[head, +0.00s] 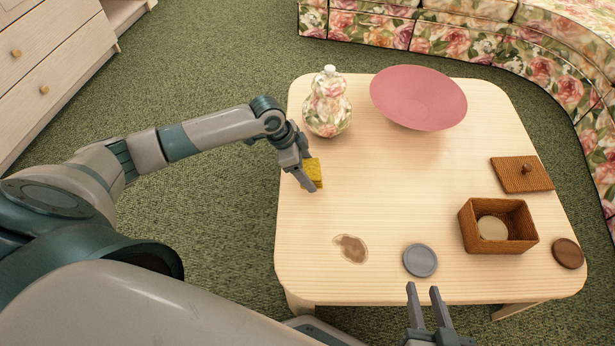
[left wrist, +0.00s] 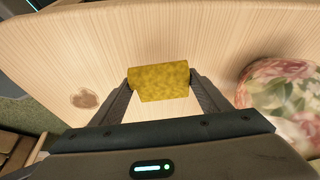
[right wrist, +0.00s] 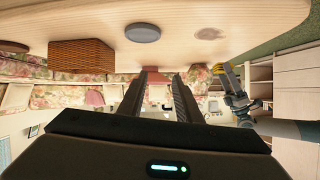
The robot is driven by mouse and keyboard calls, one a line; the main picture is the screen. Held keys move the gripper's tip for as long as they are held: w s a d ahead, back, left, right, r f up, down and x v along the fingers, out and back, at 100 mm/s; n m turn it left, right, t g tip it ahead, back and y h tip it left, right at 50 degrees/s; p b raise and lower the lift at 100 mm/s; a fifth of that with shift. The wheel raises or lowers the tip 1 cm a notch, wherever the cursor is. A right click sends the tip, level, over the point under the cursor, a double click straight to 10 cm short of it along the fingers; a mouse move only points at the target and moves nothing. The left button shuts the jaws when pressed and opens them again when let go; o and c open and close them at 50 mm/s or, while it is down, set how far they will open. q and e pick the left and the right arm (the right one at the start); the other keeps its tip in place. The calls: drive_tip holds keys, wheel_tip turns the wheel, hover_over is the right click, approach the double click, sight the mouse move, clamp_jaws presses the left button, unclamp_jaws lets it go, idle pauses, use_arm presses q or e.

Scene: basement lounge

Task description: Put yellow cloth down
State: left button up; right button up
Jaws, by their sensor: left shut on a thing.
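The yellow cloth (head: 314,172) is at the left edge of the table, between the fingers of my left gripper (head: 306,172). In the left wrist view the cloth (left wrist: 160,80) spans the gap between both fingertips, which are shut on it. I cannot tell whether the cloth touches the tabletop. My right gripper (head: 428,298) is at the table's front edge, below the grey disc; its fingers are apart and empty. In the right wrist view its fingers (right wrist: 163,80) also stand apart with nothing between them.
On the table (head: 400,200) are a floral jar (head: 328,103) behind the cloth, a pink bowl (head: 418,98), a brown stain (head: 351,248), a grey disc (head: 420,260), a wicker box (head: 519,240) with a beige disc inside, its lid (head: 508,175) and a brown disc (head: 568,253). The table's middle is clear.

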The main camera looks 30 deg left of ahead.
use_arm(q)
drive_tip(key=shift+f, duration=0.15)
wheel_tip(320, 180, down, 2)
drive_tip(key=shift+b, duration=0.35)
drive_tip(key=shift+p, duration=0.3)
drive_tip(key=shift+f, duration=0.7)
use_arm(e)
drive_tip(key=shift+s+d+f, duration=0.15)
drive_tip(key=shift+s+f, duration=0.05)
drive_tip(key=shift+f, duration=0.15)
use_arm(q)
drive_tip(key=shift+s+f, duration=0.2)
drive_tip(key=shift+f, duration=0.35)
